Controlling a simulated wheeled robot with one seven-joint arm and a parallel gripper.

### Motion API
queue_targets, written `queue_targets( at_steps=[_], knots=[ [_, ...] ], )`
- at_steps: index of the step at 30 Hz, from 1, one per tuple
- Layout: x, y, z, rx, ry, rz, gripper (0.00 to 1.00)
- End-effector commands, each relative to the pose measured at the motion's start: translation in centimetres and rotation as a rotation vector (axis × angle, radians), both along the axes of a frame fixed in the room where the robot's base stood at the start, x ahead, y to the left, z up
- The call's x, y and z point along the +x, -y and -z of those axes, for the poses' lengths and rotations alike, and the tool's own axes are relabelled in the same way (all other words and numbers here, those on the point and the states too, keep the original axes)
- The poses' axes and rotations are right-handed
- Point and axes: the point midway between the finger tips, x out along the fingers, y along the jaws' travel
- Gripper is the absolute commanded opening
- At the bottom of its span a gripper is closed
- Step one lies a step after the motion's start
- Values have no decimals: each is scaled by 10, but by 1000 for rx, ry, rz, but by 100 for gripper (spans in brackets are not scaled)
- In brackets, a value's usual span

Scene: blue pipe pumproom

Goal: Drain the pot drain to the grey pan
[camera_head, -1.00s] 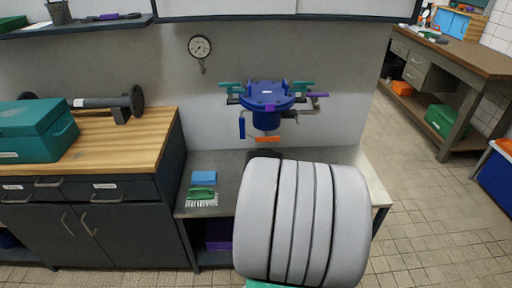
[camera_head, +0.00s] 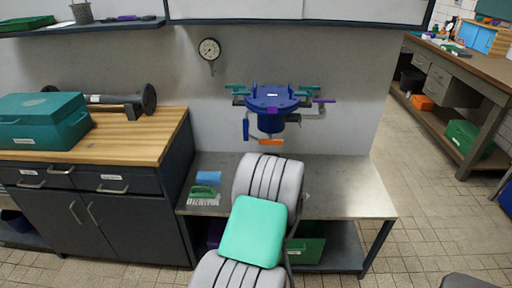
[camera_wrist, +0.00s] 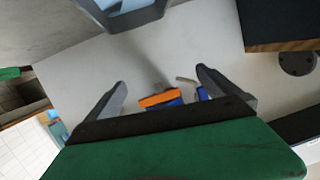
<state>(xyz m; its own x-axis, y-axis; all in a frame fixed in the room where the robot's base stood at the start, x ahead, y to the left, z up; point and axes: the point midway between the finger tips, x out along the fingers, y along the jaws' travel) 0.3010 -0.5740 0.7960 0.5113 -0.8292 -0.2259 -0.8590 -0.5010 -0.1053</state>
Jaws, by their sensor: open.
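The blue pot (camera_head: 271,119) is mounted at the wall above the steel bench, with teal and purple handles around its rim and a blue lever (camera_head: 246,130) on its left. An orange handle (camera_head: 271,142) sits at its underside; it also shows in the wrist view (camera_wrist: 160,98), with a bit of blue beside it. My gripper (camera_wrist: 160,78) is open and empty, its fingers apart on either side of the orange handle's line of sight, with distance unclear. In the head view my arm hides it. A dark-rimmed, pale-inside thing (camera_wrist: 125,15) at the wrist view's top may be the grey pan.
The steel bench (camera_head: 345,190) is bare at right; a green brush (camera_head: 203,193) and blue sponge (camera_head: 208,177) lie at left. A green crate (camera_head: 305,248) stands below. A gauge (camera_head: 209,49) hangs on the wall. A wooden-topped cabinet (camera_head: 140,140) borders the left.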

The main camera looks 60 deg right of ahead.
Motion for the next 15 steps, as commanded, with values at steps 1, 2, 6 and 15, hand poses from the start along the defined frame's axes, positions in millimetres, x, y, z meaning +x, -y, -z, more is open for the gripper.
queue_targets(
  at_steps=[1,2,6,15],
  knots=[
    [-3,5,-15,-66,20,21,100],
    [-4,7,-25,-109,30,34,100],
    [-9,13,-55,-242,39,72,100],
    [14,51,-56,-255,19,64,100]
  ],
)
